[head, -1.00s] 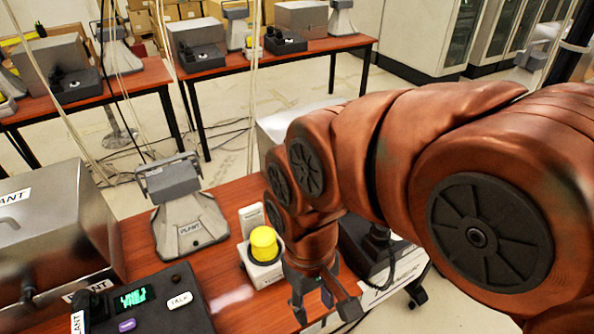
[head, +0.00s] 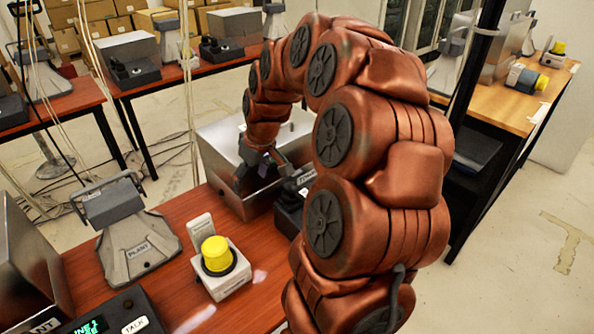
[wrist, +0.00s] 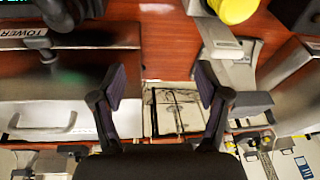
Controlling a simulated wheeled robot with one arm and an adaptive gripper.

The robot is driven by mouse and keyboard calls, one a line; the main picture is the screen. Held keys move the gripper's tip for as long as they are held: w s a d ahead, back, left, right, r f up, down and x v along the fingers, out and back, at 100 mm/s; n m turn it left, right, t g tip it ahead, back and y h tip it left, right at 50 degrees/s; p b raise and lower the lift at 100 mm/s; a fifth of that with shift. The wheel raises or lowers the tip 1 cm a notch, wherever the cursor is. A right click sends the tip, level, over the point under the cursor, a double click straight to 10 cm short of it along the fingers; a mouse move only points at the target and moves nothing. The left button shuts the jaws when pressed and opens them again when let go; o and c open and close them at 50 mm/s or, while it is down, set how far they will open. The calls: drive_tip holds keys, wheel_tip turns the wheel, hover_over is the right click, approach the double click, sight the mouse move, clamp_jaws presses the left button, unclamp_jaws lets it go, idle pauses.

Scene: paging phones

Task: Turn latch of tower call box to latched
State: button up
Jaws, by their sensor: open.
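The tower call box is a silver box (head: 222,182) on the red-brown table, partly hidden behind my arm in the head view. My gripper (head: 262,168) is at the box in the head view; contact cannot be told. In the wrist view my gripper (wrist: 160,80) is open and empty, its left finger beside the box face.
A white unit with a yellow button (head: 216,254) and a grey "PLANT" stand (head: 138,246) are left of the box. A dark phone (head: 290,208) is close beside the box and my arm. Another silver box (head: 20,265) stands at the left edge.

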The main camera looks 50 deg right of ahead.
drive_tip(key=w+d+f, duration=0.2)
drive_tip(key=d, duration=0.8)
drive_tip(key=m+t+h, duration=0.2)
approach(297, 173)
drive_tip(key=w, duration=0.1)
drive_tip(key=shift+p+x, duration=1.3)
drive_tip(key=shift+x, duration=2.85)
drive_tip(key=shift+s+d, duration=0.1)
drive_tip(key=shift+s, duration=0.05)
drive_tip(key=c, duration=1.2)
